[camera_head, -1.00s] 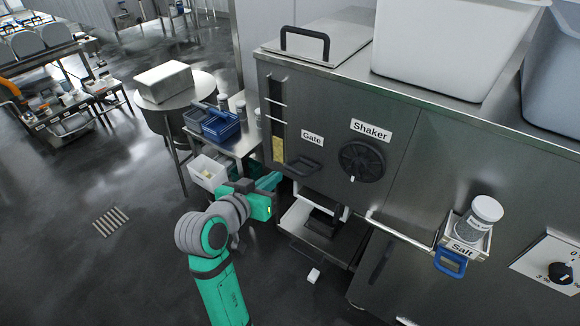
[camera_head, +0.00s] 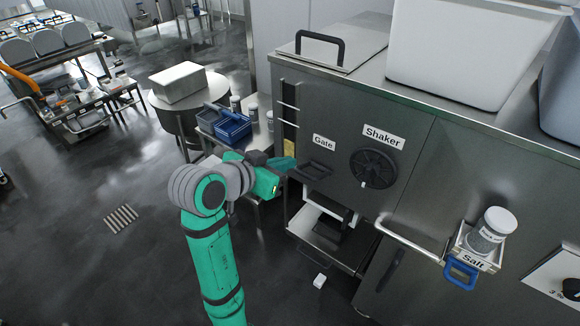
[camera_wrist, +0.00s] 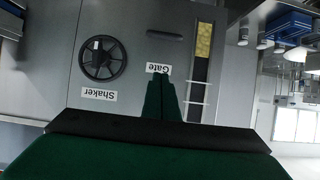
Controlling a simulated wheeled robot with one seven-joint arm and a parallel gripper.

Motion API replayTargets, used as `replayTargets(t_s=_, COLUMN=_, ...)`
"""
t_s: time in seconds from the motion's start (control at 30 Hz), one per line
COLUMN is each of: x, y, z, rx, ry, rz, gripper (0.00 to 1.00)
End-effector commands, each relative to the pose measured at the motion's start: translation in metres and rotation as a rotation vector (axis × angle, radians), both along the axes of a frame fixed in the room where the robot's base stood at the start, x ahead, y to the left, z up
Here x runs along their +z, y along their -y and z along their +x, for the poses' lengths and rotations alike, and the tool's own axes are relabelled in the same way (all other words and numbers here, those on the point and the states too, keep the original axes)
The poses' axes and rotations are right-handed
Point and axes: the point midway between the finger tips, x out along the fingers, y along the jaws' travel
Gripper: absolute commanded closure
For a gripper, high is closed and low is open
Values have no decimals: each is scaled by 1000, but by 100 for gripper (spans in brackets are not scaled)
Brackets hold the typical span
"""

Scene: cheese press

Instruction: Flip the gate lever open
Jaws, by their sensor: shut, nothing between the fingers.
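The gate lever (camera_head: 312,170) is a dark handle on the steel machine front, just under the "Gate" label (camera_head: 323,143). My gripper (camera_head: 292,163) is shut and empty, with its green fingers pointing at the panel close to the lever's left end. I cannot tell from the head view whether they touch. In the upside-down wrist view, my fingertips (camera_wrist: 161,78) overlap the edge of the "Gate" label (camera_wrist: 158,69). The lever (camera_wrist: 165,35) lies beyond them in that picture, with a visible gap between.
The black Shaker wheel (camera_head: 374,168) is right of the lever. A strip window (camera_head: 290,147) is to its left. Below are an open steel chute and tray (camera_head: 325,244). A salt holder (camera_head: 478,258) juts out at right. A side table with blue baskets (camera_head: 232,128) stands left.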

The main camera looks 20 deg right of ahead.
Motion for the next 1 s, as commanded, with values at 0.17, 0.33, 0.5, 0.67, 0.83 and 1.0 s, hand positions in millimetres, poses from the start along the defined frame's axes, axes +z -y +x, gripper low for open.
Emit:
replayTargets(t_s=0.17, x=-15, y=22, z=16, rx=-3, ry=-6, rz=-1, gripper=100)
replayTargets(t_s=0.33, x=-29, y=45, z=33, rx=-3, ry=-5, rz=0, gripper=100)
replayTargets(t_s=0.5, x=-45, y=63, z=48, rx=-1, ry=-5, rz=0, gripper=100)
replayTargets(t_s=0.67, x=-66, y=58, z=44, rx=0, ry=-3, rz=-1, gripper=100)
replayTargets(t_s=0.83, x=-77, y=55, z=42, rx=0, ry=-2, rz=0, gripper=100)
replayTargets(t_s=1.0, x=-79, y=54, z=42, rx=0, ry=-1, rz=-1, gripper=100)
